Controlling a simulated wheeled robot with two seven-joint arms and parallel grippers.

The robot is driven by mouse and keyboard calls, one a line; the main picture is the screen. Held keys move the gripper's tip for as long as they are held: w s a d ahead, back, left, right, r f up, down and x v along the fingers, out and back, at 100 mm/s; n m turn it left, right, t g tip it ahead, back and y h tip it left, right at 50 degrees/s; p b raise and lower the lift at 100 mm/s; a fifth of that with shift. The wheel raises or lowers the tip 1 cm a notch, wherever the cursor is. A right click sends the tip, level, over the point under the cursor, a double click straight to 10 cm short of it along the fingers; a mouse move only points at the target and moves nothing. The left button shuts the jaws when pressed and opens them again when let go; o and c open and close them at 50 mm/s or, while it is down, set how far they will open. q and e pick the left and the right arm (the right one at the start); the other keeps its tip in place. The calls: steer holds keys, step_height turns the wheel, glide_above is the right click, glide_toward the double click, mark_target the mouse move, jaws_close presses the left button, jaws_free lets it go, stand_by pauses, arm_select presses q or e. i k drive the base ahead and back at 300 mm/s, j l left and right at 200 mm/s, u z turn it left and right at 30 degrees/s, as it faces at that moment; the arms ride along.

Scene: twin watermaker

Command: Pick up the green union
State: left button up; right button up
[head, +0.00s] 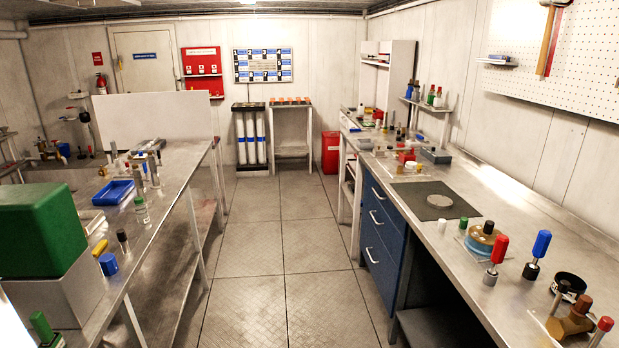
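I cannot tell for certain which thing is the green union. A small green-topped piece (42,326) stands at the near left corner, cut off by the bottom edge. A white bottle with a green band (141,211) stands on the left bench. Green-topped items (431,95) stand on the right wall shelf, small in view. Neither of my grippers is in the head view.
A large green block (40,230) sits on a grey box on the left bench (170,205). A blue tray (113,192) lies beyond it. The right bench (520,215) holds red and blue handled tools and a black mat (410,207). The floor aisle (285,240) between is clear.

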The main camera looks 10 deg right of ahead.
mark_target(431, 99)
steer(key=i, duration=5.05)
steer(key=i+z, duration=0.15)
steer(key=i, duration=0.4)
steer(key=i+z, duration=0.2)
steer(key=i, duration=0.4)
steer(key=i+j+z, duration=0.15)
steer(key=i, duration=0.4)
steer(key=i+z, duration=0.4)
steer(key=i+j+z, duration=0.15)
steer(key=i+z, duration=0.25)
steer(key=i+j+z, duration=0.25)
steer(key=i+z, duration=0.15)
steer(key=z, duration=1.85)
